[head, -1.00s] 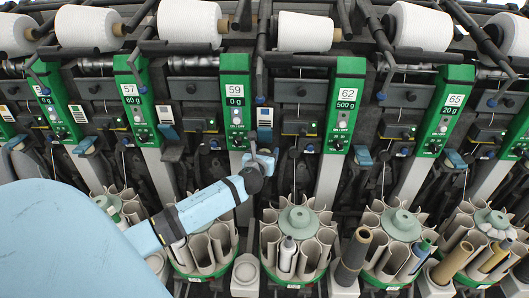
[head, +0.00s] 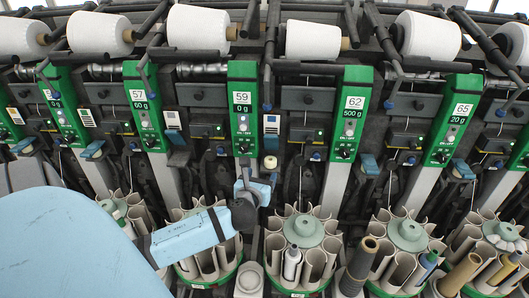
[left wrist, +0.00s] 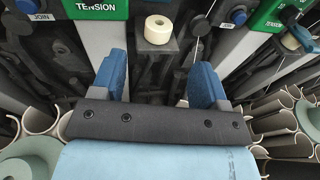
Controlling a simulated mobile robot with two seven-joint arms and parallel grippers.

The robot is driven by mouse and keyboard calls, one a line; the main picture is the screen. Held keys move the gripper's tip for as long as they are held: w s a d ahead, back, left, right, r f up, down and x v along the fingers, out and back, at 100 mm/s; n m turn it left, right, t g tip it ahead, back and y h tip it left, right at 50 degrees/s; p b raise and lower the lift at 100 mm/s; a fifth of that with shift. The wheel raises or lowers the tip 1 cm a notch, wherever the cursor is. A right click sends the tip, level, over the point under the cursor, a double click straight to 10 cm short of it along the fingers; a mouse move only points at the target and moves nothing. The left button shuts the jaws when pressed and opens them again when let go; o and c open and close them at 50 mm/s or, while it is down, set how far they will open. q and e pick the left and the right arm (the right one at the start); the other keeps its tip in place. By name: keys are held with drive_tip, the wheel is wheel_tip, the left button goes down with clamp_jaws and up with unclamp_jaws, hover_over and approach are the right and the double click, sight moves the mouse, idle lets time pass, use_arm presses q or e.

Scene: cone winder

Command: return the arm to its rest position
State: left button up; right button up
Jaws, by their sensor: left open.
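My left gripper (head: 256,180) is open, with nothing between its two blue fingers. It hangs in front of the winding unit with the green panel numbered 59 (head: 242,108), above a round magazine (head: 207,246) of grey tubes. In the left wrist view the gripper (left wrist: 160,76) shows both fingers wide apart, with dark machine parts beyond them. A small cream roll (left wrist: 158,29) sits beyond the fingertips and apart from them. It also shows in the head view (head: 270,162). My right gripper is not in view.
A row of winding units with green panels, such as 62 (head: 351,112), runs across the view. White yarn cones (head: 313,40) sit along the top. Several round magazines (head: 303,231) stand low in front, some holding bobbins.

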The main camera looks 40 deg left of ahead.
use_arm(q)
drive_tip(key=shift+s+d, duration=0.15)
drive_tip(key=shift+s, duration=0.15)
idle(0.4)
drive_tip(key=s+d+f+n+g+h, duration=0.3)
drive_tip(key=s+d+n+g+h, duration=0.15)
drive_tip(key=s+d+n, duration=0.7)
drive_tip(key=s+d+f+n+g+h, duration=0.2)
drive_tip(key=s+d+n+g+h, duration=0.35)
drive_tip(key=s+n, duration=0.85)
drive_tip(key=w+d+f+n+t+h+p, duration=0.1)
drive_tip(key=w+d+f+t+p, duration=0.5)
drive_tip(key=d, duration=0.3)
drive_tip(key=shift+w+f+n+t, duration=0.4)
drive_tip(key=shift+w+f, duration=0.35)
drive_tip(key=shift+f, duration=0.15)
